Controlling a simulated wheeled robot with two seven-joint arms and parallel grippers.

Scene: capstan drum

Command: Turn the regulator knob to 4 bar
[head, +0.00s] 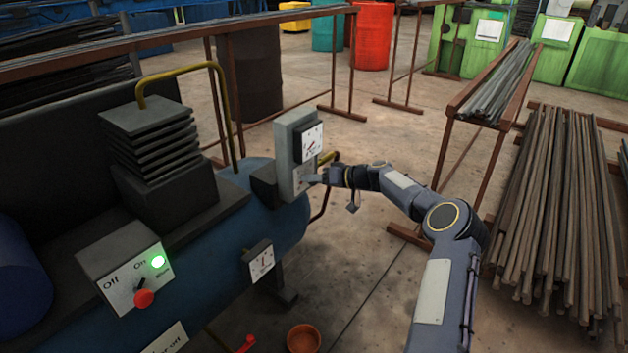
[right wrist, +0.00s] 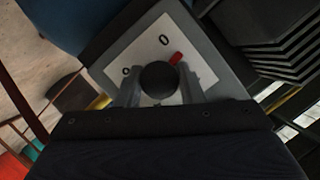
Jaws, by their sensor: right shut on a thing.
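The regulator is a grey upright box (head: 287,152) on the blue compressor tank. A white square gauge (head: 313,142) sits on its upper face; its reading is too small to tell. My right gripper (head: 322,178) is at the white dial plate (head: 303,178) below the gauge. In the right wrist view its fingers (right wrist: 160,88) are shut on a round black knob (right wrist: 157,78), one on each side. A red pointer (right wrist: 176,58) shows at the knob's edge, beside a printed 0 on the pale plate (right wrist: 146,47). The other marks are partly hidden. My left gripper is not in view.
The blue tank (head: 225,235) carries a switch box (head: 125,270) with a lit green lamp and red knob, and a second gauge (head: 260,260). An orange bowl (head: 303,339) is on the floor. Rod racks (head: 490,85) stand right; open floor lies between.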

